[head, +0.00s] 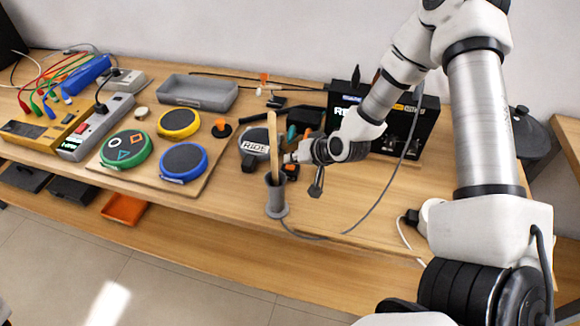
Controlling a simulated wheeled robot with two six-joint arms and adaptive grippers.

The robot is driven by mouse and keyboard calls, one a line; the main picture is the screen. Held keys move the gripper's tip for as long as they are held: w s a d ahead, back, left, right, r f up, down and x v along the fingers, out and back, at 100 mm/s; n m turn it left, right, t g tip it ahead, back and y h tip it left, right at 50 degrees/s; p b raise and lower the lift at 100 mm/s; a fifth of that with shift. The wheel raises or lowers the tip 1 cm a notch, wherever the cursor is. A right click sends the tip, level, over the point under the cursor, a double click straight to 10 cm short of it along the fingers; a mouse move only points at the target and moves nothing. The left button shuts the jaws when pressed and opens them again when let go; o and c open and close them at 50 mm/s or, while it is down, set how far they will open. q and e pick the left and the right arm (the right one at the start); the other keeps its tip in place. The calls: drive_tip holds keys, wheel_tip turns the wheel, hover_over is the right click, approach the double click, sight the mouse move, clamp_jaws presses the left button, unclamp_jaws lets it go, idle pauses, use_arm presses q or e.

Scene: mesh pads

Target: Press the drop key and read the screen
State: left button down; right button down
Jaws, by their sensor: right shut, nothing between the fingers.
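My right gripper (292,158) is shut and empty, beside the wooden stick in the middle of the table. My arm comes in from the right and partly covers a black box (423,128) with white lettering and an orange label. No drop key can be made out for sure. A yellow device (45,132) at the far left has a dark panel that may be a screen, too small to read. Round mesh pads with green (125,150), yellow (178,122) and blue (183,162) rims lie on a board. My left gripper is out of view.
A wooden stick (273,140) stands in a grey holder (277,200) near the front edge. A grey tray (198,93) lies at the back. A power strip (95,127) and coloured cables are at left. A grey cable crosses the front right. An orange bin (123,209) sits below.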

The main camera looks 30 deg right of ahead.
sight(292, 168)
drive_tip(key=shift+f+b, duration=0.3)
drive_tip(key=shift+f, duration=0.2)
idle(0.5)
drive_tip(key=shift+r, duration=0.15)
drive_tip(key=shift+r+p, duration=0.75)
drive_tip(key=shift+r, duration=0.1)
wheel_tip(292, 168, up, 6)
drive_tip(key=p, duration=0.5)
idle(0.7)
